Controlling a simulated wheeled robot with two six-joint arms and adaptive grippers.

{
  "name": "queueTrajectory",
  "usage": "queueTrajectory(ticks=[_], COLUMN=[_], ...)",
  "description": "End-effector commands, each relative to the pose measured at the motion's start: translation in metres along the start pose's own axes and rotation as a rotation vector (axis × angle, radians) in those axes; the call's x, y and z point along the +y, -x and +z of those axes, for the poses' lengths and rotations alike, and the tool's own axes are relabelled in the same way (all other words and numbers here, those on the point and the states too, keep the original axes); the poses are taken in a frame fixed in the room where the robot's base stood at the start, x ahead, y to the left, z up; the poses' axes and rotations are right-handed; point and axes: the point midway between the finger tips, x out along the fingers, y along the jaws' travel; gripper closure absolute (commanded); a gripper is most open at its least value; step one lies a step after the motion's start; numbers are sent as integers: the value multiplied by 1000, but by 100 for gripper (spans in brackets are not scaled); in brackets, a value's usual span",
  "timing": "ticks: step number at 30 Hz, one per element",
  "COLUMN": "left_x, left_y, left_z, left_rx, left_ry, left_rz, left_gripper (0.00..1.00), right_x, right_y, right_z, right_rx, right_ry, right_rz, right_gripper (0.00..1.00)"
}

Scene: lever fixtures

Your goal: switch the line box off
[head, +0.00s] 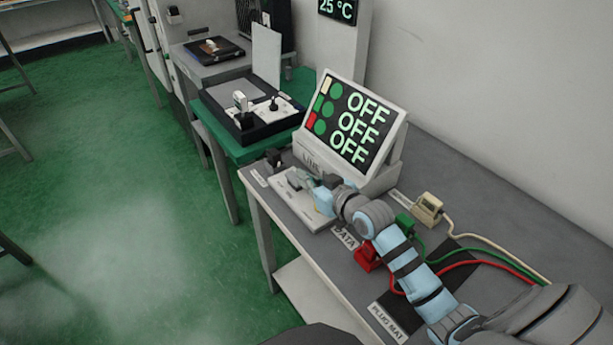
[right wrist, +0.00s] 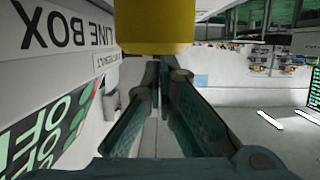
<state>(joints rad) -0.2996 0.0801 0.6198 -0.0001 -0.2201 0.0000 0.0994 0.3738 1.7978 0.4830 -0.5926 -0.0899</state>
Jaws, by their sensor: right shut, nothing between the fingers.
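The line box (head: 345,135) is a pale console on the grey table. Its tilted screen (head: 352,122) reads OFF in all three rows, each with a green dot. My right gripper (head: 307,181) is in front of the box, low over a pale base plate (head: 290,201). In the right wrist view its fingers (right wrist: 163,68) are together and empty. The box's label (right wrist: 65,30) shows upside down at the left there. A yellow rounded part (right wrist: 155,25) is close above the fingers; I cannot tell whether they touch it. My left gripper is not in view.
A black-edged tray (head: 222,125) stands on the green table beyond. A wall runs along the right.

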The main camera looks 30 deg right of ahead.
Motion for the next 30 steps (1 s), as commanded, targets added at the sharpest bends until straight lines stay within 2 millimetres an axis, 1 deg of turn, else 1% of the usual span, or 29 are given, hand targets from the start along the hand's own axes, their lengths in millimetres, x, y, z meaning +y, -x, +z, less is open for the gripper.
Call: queueTrajectory(ticks=[1,2,8,10,14,21,24,27,30], left_x=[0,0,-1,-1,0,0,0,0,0], left_y=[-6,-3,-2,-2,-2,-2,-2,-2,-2], left_z=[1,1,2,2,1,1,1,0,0], left_rx=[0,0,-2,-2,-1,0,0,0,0], left_ry=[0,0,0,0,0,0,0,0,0], left_rz=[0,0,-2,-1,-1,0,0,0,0], left_gripper=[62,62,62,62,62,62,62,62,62], right_x=[0,0,0,0,0,0,0,0,0], right_y=[0,0,0,1,6,20,25,27,28], right_z=[12,7,5,1,-16,-64,-79,-87,-90], right_rx=[10,13,13,13,17,17,16,14,13], right_ry=[-1,0,1,1,4,3,2,1,0], right_rz=[0,0,0,0,-1,0,0,0,0], right_gripper=[100,100,100,100,100,100,100,100,100])
